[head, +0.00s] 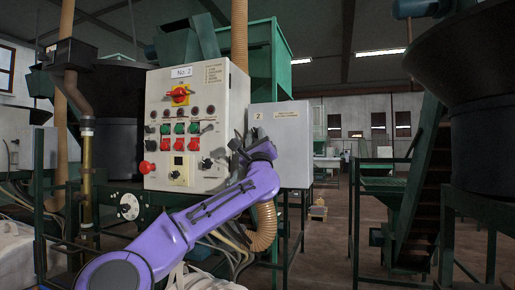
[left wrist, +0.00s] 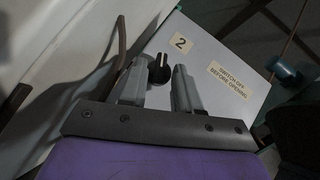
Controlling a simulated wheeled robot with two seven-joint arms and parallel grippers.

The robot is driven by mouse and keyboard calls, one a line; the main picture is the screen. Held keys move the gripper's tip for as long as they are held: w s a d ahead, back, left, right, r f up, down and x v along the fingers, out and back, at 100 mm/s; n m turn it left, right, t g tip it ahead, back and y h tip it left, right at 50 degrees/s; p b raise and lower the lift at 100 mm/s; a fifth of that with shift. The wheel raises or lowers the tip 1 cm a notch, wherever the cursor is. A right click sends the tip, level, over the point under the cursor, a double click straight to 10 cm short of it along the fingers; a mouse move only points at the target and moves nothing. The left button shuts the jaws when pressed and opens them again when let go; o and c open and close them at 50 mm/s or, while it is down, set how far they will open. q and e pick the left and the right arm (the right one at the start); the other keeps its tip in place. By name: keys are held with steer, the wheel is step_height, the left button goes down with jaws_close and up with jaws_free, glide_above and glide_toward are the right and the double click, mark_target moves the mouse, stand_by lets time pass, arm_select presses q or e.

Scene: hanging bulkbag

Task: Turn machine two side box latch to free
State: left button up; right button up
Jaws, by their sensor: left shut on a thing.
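The machine two side box (head: 290,140) is a grey box with a "2" label, to the right of the No. 2 control panel. In the left wrist view its face (left wrist: 215,48) carries the "2" and a "switch off before opening" label. The latch, a small black knob (left wrist: 158,68), shows between my left fingertips. My left gripper (head: 239,143) is at the box's left edge, and its fingers (left wrist: 158,80) are shut on the latch. The latch cannot be made out in the head view. My right gripper is in neither view.
The No. 2 control panel (head: 191,100) stands close left of my gripper, with a red rotary switch (head: 179,93), several buttons and a red stop button (head: 146,167). A ribbed hose (head: 264,228) hangs below the box. Open floor (head: 327,240) lies to the right.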

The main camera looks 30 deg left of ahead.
arm_select(q)
steer(key=m+t+h, duration=0.2)
steer(key=m, duration=0.1)
steer(key=m+t+h, duration=0.1)
steer(key=m, duration=0.1)
steer(key=shift+s+a, duration=0.1)
steer(key=shift+a, duration=0.2)
steer(key=shift+a+r+m+t+h, duration=0.1)
steer(key=shift+m+t+h, duration=0.55)
steer(key=shift+m+h, duration=0.85)
steer(key=shift+a+m+t+h, duration=0.1)
steer(key=shift+m+t+h, duration=0.55)
steer(key=shift+m+h, duration=0.85)
steer(key=shift+s+m+h, duration=0.1)
steer(key=shift+m+h, duration=0.3)
steer(key=shift+m, duration=0.3)
steer(key=o, duration=0.7)
steer(key=shift+d, duration=0.1)
